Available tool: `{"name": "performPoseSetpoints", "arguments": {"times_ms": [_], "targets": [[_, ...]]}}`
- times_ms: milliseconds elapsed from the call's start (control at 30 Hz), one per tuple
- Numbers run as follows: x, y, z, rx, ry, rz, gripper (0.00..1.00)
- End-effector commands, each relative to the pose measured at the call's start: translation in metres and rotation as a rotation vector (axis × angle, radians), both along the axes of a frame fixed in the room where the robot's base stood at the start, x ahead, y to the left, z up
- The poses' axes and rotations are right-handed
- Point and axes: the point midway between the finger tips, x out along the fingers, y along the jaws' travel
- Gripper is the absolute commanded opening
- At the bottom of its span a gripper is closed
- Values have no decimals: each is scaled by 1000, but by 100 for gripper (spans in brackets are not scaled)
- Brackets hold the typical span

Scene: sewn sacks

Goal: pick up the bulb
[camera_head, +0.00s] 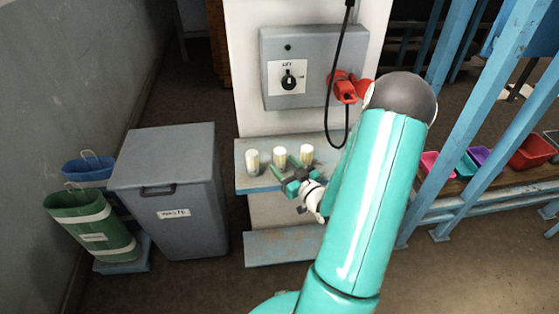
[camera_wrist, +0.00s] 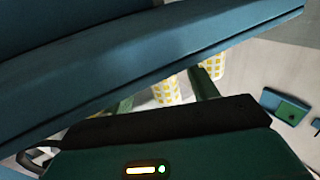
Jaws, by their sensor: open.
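Three short pale cylinders stand upright in a row on a blue-grey shelf (camera_head: 240,178): a left one (camera_head: 252,161), a middle one (camera_head: 279,157) and a right one (camera_head: 306,154). They have a yellow pattern. No plainly bulb-shaped thing shows; I cannot tell whether one of these is the bulb. My gripper (camera_head: 284,166) is open and empty at the shelf, in front of the middle cylinder. In the wrist view a patterned cylinder (camera_wrist: 166,91) shows between my two fingers, and another (camera_wrist: 212,66) shows beyond the right finger. A large blue surface hides much of that view.
A grey switch box (camera_head: 315,95) is on the white pillar above the shelf, with a red fitting (camera_head: 345,88) and a black hanging cable. A grey waste bin (camera_head: 168,180) stands left of the shelf. Blue posts and a rack with coloured trays (camera_head: 532,152) are at right.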

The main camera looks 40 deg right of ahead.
Motion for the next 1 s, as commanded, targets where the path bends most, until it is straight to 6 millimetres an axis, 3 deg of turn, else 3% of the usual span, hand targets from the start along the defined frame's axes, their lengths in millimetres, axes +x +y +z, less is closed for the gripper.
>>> {"name": "performPoseSetpoints", "arguments": {"times_ms": [167, 400, 667, 1000], "targets": [[27, -1, -1, 0, 0, 2, 58], [30, -2, -1, 0, 1, 0, 58], [30, -2, 0, 0, 1, 0, 11], [30, -2, 2, -1, 0, 0, 10]]}}
